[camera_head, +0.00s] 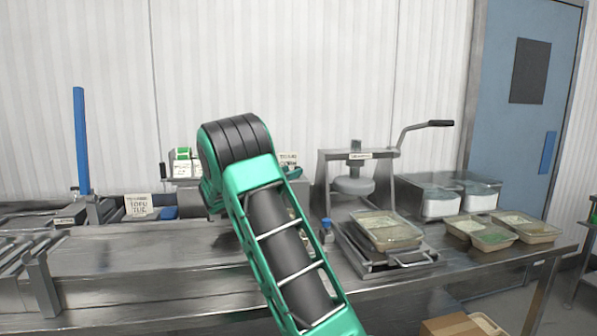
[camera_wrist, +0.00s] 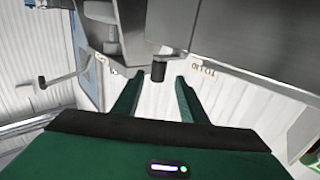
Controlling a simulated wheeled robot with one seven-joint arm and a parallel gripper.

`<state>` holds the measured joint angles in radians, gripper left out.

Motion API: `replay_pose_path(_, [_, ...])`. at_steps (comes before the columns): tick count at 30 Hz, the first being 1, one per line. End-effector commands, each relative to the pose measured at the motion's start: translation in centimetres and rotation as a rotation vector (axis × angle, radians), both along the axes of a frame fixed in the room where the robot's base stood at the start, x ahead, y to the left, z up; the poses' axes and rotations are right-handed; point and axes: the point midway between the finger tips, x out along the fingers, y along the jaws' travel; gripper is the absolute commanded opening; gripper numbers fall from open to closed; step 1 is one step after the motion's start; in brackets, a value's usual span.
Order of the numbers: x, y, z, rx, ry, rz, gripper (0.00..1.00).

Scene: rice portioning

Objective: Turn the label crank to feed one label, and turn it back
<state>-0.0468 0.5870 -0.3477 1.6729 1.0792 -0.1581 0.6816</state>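In the wrist view, a short black cylindrical knob (camera_wrist: 158,71) hangs under a grey metal box (camera_wrist: 215,40); it looks like the grip of the label crank. My gripper (camera_wrist: 159,82) has its two green fingers apart. The knob appears in the gap between the fingertips, with space showing on both sides; I cannot tell its exact depth. In the head view my green and black arm hides the gripper and most of the label machine.
A press (camera_head: 354,183) with a long crank handle (camera_head: 425,125) stands right of my arm, a filled tray (camera_head: 387,230) before it. Covered bins (camera_head: 455,195) and portion trays (camera_head: 492,237) are farther right. A blue post (camera_head: 81,140) stands left. The steel bench front is clear.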

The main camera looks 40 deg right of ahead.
Motion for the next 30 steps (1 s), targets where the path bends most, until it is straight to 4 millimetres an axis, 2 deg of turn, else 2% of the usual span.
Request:
replay_pose_path(6, [0.8, -4.0, 0.0, 0.000, -0.001, -0.003, 0.39])
replay_pose_path(12, [1.5, -6.8, 0.0, 0.001, -0.001, -0.002, 0.39])
replay_pose_path(18, [1.9, -8.0, 0.0, 0.002, -0.001, 0.000, 0.39])
replay_pose_path(27, [1.9, -8.1, 0.0, 0.002, -0.001, 0.000, 0.39])
replay_pose_path(30, [1.9, -8.1, 0.0, 0.002, -0.001, 0.000, 0.15])
